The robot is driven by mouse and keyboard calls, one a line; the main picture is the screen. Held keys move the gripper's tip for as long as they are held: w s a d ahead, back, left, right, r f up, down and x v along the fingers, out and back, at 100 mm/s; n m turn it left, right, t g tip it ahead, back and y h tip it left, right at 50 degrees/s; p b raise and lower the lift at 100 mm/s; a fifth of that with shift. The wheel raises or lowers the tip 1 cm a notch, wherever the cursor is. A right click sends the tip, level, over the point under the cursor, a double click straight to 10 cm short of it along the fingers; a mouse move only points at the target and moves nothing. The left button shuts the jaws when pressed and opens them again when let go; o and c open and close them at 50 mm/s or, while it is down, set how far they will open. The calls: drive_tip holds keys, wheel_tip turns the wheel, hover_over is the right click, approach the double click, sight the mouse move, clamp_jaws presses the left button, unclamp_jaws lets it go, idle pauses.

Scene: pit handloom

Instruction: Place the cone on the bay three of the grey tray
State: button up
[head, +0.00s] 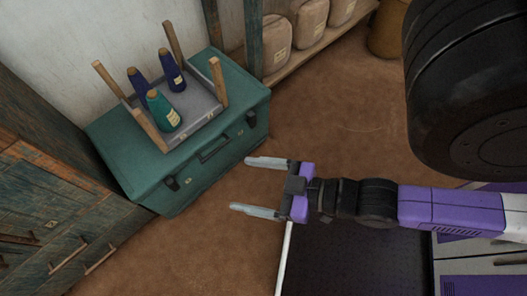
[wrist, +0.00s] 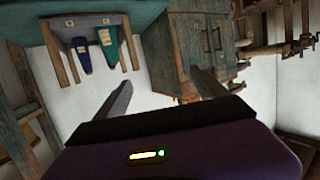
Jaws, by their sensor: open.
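The grey tray (head: 203,102), with wooden posts at its corners, sits on a teal trunk. Three cones stand upright on it: a teal cone (head: 163,113) with a pale label nearest the front, a dark blue cone (head: 139,86) behind it, and another dark blue cone (head: 172,74) to the right. Bay markings are too small to read. My gripper (head: 242,184) is open and empty, to the right of the trunk and apart from it. In the wrist view the scene appears upside down, with a blue cone (wrist: 83,56) and the teal cone (wrist: 107,50) beyond my gripper (wrist: 161,78).
The teal trunk (head: 235,130) stands on brown floor against a pale wall. A weathered wooden cabinet (head: 50,190) is at the left. Sacks (head: 310,22) line a low shelf at the back. The floor (head: 340,120) between shelf and my arm is clear.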

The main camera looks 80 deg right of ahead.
drive_tip(key=shift+y, duration=0.4)
drive_tip(key=s+r, duration=0.1)
drive_tip(key=r, duration=0.1)
drive_tip(key=s+a+r, duration=0.1)
drive_tip(key=s+r, duration=0.1)
drive_tip(key=shift+a, duration=0.2)
wheel_tip(320, 180, up, 15)
drive_tip(key=p, duration=1.5)
drive_tip(key=shift+f, duration=0.15)
